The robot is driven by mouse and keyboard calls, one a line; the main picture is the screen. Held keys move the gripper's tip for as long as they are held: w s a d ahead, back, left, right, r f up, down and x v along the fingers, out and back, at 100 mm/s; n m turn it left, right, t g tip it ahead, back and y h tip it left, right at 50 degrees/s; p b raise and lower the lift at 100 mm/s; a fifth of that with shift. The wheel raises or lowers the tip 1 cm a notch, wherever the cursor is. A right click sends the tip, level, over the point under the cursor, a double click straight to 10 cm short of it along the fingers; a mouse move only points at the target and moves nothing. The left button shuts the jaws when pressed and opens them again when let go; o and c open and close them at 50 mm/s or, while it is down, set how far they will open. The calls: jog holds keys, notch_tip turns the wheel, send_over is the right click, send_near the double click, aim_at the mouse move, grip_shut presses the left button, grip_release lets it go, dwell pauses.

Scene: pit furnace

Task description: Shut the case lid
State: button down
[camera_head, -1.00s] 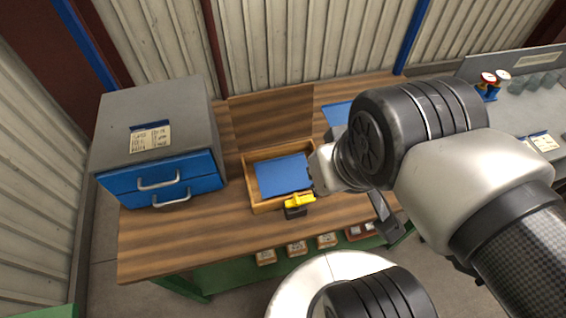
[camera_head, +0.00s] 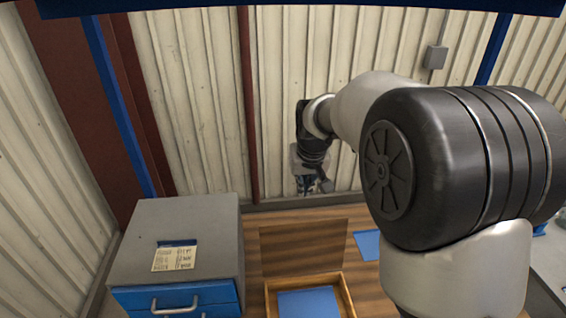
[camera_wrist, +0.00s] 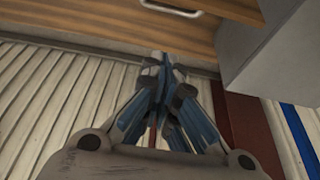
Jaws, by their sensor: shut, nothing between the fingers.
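The wooden case (camera_head: 347,293) stands on the bench, partly cut off by the bottom of the head view, with a blue sheet (camera_head: 307,303) inside. Its brown lid (camera_head: 303,252) is open, raised behind the case. My gripper (camera_head: 315,188) is beyond and above the lid, close to the corrugated wall, apart from the lid. In the wrist view my gripper's fingers (camera_wrist: 163,75) are together and empty. A metal handle (camera_wrist: 172,9) shows there on a wooden surface; I cannot tell whether that is the lid.
A grey cabinet (camera_head: 180,230) with blue drawers stands left of the case; it also shows in the wrist view (camera_wrist: 275,50). A blue sheet (camera_head: 367,245) lies on the bench right of the lid. The corrugated wall (camera_head: 200,110) closes off the back.

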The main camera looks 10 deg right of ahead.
jog(key=s+f+b+x, duration=0.1)
jog(key=s+b+x, duration=0.1)
jog(key=x, duration=0.8)
jog(key=shift+f+b, duration=0.25)
jog(key=shift+b, duration=0.3)
jog(key=shift+s, duration=0.1)
jog(key=shift+b, duration=0.3)
